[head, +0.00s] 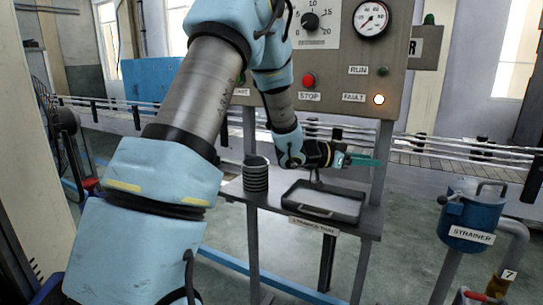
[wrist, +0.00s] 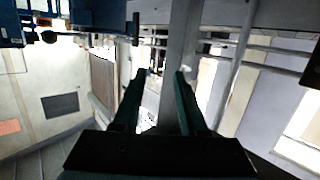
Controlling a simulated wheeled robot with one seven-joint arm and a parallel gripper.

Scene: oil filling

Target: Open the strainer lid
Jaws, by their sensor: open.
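The blue strainer (head: 470,220) stands on a grey post at the right of the head view, with a white STRAINER label. Its lid (head: 474,188) is on top, with a raised handle (head: 492,185); it looks down on the body. A dark knob sticks out at the left side of its rim. My gripper (head: 362,161) points right, above the tray shelf and well left of the strainer. In the wrist view my gripper (wrist: 160,74) shows its two green-dark fingers apart, with nothing between them. I cannot tell whether the blue shape at that view's top left is the strainer.
A strainer tray (head: 320,202) and a dark ribbed cylinder (head: 256,175) sit on the shelf (head: 367,222) below my gripper. A control panel (head: 340,70) with a lit FAULT lamp (head: 379,99) stands behind. Pipework (head: 515,245) adjoins the strainer. Open air lies between gripper and strainer.

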